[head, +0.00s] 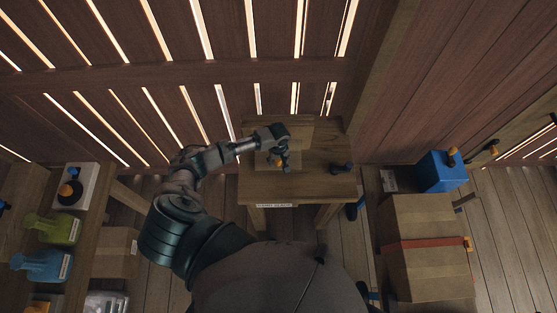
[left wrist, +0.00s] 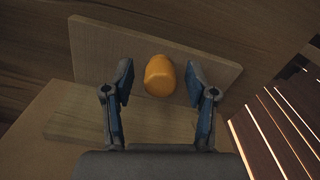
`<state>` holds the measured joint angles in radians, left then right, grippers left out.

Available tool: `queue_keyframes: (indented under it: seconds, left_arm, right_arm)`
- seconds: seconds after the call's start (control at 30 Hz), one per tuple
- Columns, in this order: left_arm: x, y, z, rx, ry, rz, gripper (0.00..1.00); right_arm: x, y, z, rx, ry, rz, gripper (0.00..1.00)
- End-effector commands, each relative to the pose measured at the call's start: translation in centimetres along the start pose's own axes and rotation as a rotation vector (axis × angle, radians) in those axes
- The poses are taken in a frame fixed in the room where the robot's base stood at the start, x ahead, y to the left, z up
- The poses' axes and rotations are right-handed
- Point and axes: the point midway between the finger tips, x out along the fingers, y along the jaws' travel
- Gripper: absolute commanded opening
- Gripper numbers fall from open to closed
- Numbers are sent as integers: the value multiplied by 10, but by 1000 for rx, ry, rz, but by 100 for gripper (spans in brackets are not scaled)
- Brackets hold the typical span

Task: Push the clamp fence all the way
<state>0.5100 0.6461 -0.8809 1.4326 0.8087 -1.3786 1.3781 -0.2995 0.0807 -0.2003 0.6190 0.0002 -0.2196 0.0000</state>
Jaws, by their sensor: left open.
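The clamp fence is a light wooden board standing upright on a flat wooden base; it fills the middle of the left wrist view (left wrist: 105,45). An orange knob (left wrist: 160,76) sticks out from its face. My left gripper (left wrist: 160,82) is open, with one finger on each side of the knob and visible gaps between. In the head view my left gripper (head: 281,161) is over the wooden bench (head: 310,188) and hides part of the fence. My right gripper does not show.
A dark knobbed piece (head: 342,168) stands at the bench's right side. A labelled strip (head: 273,205) is on the front edge. Cardboard boxes (head: 425,250) and a blue box (head: 441,171) are right; a shelf (head: 92,235) with coloured containers is left. A slatted wall rises behind.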

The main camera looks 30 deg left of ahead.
Motion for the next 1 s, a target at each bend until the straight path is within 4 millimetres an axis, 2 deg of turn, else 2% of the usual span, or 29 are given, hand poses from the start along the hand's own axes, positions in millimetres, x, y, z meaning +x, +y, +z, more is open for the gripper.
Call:
queue_keyframes:
  seconds: [0.17, 0.4, 0.6, 0.77, 1.0]
  left_arm:
    - [-16, 0, -1, 0, 1, 2, 57]
    - [-69, 0, -1, 0, 1, 2, 57]
    - [-105, 1, -2, 0, 0, 2, 57]
    - [-117, 0, -2, 0, -1, 0, 57]
    - [-118, 0, -2, 0, -1, 0, 57]
  right_arm:
    - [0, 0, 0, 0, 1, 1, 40]
    - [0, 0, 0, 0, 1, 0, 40]
    - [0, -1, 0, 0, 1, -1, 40]
    - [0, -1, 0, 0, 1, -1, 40]
    - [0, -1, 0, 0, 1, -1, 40]
